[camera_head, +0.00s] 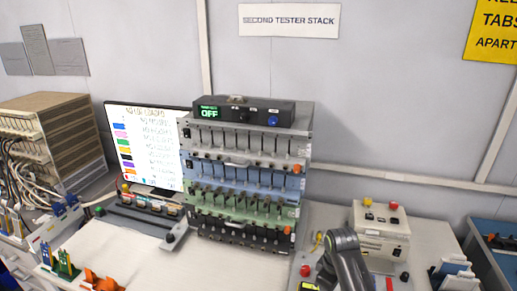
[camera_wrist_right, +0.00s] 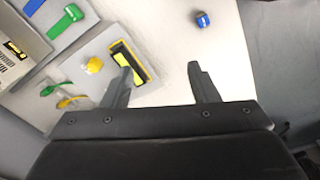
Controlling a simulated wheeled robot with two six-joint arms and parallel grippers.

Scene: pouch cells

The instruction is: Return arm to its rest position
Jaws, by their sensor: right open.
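My right gripper (camera_wrist_right: 158,78) shows in the right wrist view. Its two dark fingers stand wide apart with nothing between them. Its left finger overlaps a black and yellow device (camera_wrist_right: 143,63) on a grey plate, and I cannot tell whether they touch. A dark grey arm part, which looks like my right arm (camera_head: 346,262), rises at the lower middle right of the head view. Its fingers cannot be made out there. My left gripper is not in view.
A rack of stacked testers (camera_head: 246,175) stands on the white bench, with a screen (camera_head: 146,145) to its left. A white box (camera_head: 381,232) stands to the right. The right wrist view shows a yellow knob (camera_wrist_right: 94,65) and a blue knob (camera_wrist_right: 202,20) near the gripper.

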